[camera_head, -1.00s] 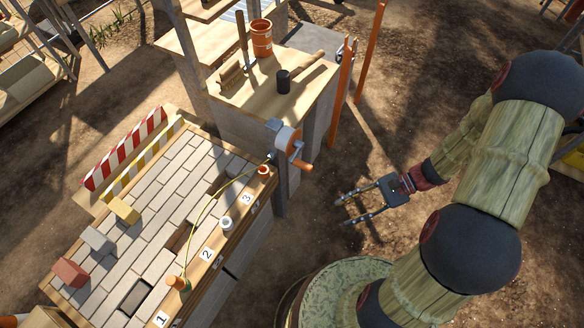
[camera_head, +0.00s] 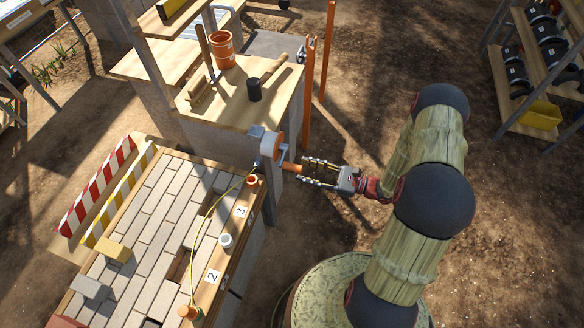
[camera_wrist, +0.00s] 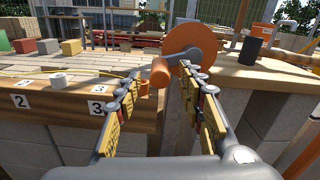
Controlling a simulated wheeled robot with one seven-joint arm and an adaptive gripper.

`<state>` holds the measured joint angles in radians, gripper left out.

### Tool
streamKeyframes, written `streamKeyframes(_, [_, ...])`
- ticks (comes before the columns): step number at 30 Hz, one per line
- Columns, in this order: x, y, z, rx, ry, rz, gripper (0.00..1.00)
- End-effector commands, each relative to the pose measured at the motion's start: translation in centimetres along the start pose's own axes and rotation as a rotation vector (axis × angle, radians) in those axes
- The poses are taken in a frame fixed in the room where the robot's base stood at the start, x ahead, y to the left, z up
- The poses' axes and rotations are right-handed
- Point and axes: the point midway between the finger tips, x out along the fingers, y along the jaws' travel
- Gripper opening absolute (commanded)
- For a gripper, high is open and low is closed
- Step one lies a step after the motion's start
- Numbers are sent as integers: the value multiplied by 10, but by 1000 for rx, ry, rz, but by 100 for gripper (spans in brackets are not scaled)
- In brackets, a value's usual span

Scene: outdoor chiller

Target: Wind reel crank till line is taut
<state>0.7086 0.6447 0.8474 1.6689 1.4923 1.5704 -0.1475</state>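The reel (camera_head: 270,146) has a grey housing and an orange disc, and is mounted at the near corner of the wooden bench. Its orange crank handle (camera_head: 292,167) points right toward my gripper (camera_head: 303,171). My gripper is open, its two fingers one either side of the handle's end. In the wrist view the handle (camera_wrist: 160,73) shows between the fingertips, in front of the orange disc (camera_wrist: 191,44); contact cannot be told. The yellow line (camera_head: 205,214) runs from the reel over the brick-topped table to the orange peg (camera_head: 189,312) and looks bowed, not straight.
The table edge has a white ring (camera_head: 226,240), an orange cup (camera_head: 251,181) and number labels. An orange bucket (camera_head: 222,50) and a black cylinder (camera_head: 254,89) stand on the bench. Orange posts (camera_head: 307,95) rise behind the reel.

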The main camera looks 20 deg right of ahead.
Motion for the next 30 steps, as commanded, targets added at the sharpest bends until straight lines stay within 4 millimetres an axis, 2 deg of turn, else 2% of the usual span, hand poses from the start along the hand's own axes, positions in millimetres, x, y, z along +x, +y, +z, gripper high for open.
streamKeyframes(6, [33,2,-1,1,0,5,39])
streamKeyframes(12, [49,1,-1,0,0,3,39])
streamKeyframes(22, [51,1,0,0,1,1,39])
streamKeyframes(30, [51,1,0,1,1,2,24])
